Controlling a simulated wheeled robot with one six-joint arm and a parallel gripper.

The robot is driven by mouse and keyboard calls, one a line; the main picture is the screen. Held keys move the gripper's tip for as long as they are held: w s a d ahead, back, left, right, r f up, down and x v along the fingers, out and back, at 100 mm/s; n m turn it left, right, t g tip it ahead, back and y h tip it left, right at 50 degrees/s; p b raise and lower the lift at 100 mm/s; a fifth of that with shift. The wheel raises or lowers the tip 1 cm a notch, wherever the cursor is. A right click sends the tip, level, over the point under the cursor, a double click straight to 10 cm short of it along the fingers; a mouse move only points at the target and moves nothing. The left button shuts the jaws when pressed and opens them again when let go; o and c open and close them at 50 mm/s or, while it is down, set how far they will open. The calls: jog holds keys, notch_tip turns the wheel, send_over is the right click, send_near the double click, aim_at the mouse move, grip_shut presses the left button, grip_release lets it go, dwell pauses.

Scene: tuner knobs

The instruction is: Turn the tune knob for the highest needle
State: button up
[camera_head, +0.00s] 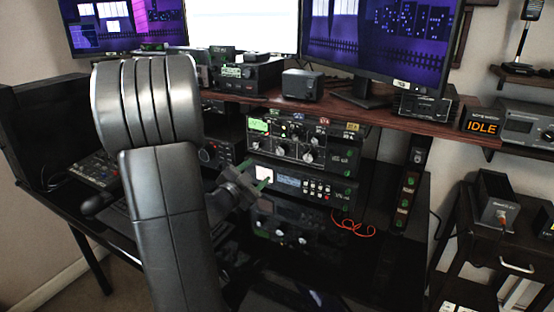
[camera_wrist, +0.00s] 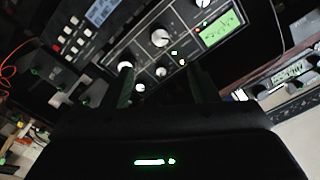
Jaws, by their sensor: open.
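The upper rack unit (camera_head: 335,157) has a lit green meter (camera_head: 258,126) and several round knobs with pale faces. One of its knobs (camera_head: 308,155) shows clearly at its lower right. I cannot read which knob is marked tune, nor the needle. In the wrist view the panel appears upside down, with a larger knob (camera_wrist: 160,38) and the green meter (camera_wrist: 220,28). My gripper (camera_head: 264,177) is open and empty, in front of the lower rack unit's left part in the head view. In the wrist view its dark green fingers (camera_wrist: 161,80) stand apart over the knob panel.
The lower rack unit (camera_head: 318,189) has a white lit window and small buttons. A wooden shelf (camera_head: 270,97) with small boxes overhangs the rack. A red cable (camera_head: 352,228) hangs at the right. A box showing IDLE (camera_head: 482,126) stands at the far right.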

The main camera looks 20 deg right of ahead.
aim_at(280, 152)
jog(key=shift+m, duration=0.9)
jog(key=x, duration=1.3)
jog(key=shift+w+d, duration=0.3)
jog(key=shift+c, duration=0.2)
